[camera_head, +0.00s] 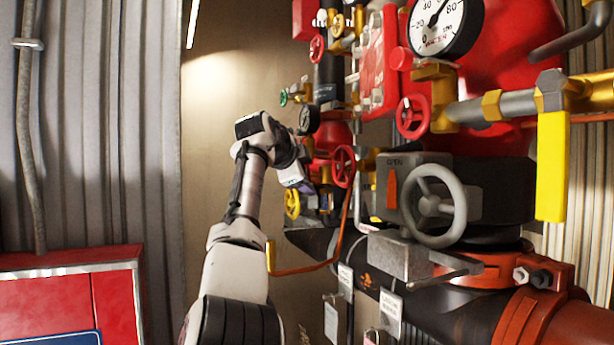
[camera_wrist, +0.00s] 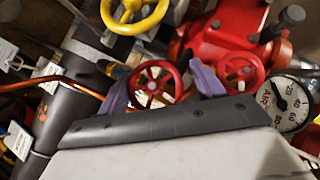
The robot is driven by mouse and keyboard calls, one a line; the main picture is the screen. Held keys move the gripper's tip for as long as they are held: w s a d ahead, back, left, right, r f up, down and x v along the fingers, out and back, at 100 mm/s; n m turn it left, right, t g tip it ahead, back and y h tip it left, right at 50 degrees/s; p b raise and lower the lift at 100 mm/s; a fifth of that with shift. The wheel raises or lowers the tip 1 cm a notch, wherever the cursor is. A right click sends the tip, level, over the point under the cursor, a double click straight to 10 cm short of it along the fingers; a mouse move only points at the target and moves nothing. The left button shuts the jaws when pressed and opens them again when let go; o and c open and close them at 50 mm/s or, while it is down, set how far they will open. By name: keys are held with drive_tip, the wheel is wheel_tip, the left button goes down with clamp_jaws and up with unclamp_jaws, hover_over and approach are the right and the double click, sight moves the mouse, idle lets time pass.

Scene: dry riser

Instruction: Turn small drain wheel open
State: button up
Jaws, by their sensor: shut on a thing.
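A small red handwheel (camera_wrist: 153,86) with spokes sits between the two purple fingers of my gripper (camera_wrist: 160,88) in the wrist view. One finger is on each side of its rim, and the gripper is shut on it. A second small red wheel (camera_wrist: 241,71) is just right of the right finger. In the head view my gripper (camera_head: 320,198) is at the pipework, mostly hidden by my wrist. A red wheel (camera_head: 343,166) shows close to it; I cannot tell which of the two it is. No label marks the drain wheel.
A yellow wheel (camera_head: 292,203) is close by my gripper; it also shows in the wrist view (camera_wrist: 134,14). A gauge (camera_wrist: 291,103) is at right. A copper pipe (camera_head: 310,270) runs below. A large grey wheel (camera_head: 430,205) stands right. The wall at left (camera_head: 215,110) is clear.

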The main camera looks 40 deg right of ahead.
drive_tip(key=shift+a+r, duration=0.3)
drive_tip(key=shift+r, duration=0.1)
drive_tip(key=shift+c, duration=0.9)
drive_tip(key=shift+s, duration=0.15)
drive_tip(key=shift+c, duration=0.5)
drive_tip(key=shift+d+f, duration=0.1)
drive_tip(key=shift+f, duration=0.25)
drive_tip(key=o, duration=0.6)
drive_tip(key=shift+s, duration=0.1)
drive_tip(key=o, duration=0.4)
drive_tip(key=shift+f+g, duration=0.2)
drive_tip(key=shift+g, duration=0.1)
drive_tip(key=shift+s+b, duration=0.15)
drive_tip(key=shift+b, duration=0.2)
drive_tip(key=b+v, duration=0.3)
drive_tip(key=v, duration=1)
drive_tip(key=shift+s+a+r+b, duration=0.1)
drive_tip(key=shift+a+r+b, duration=0.1)
drive_tip(key=shift+a+b, duration=0.1)
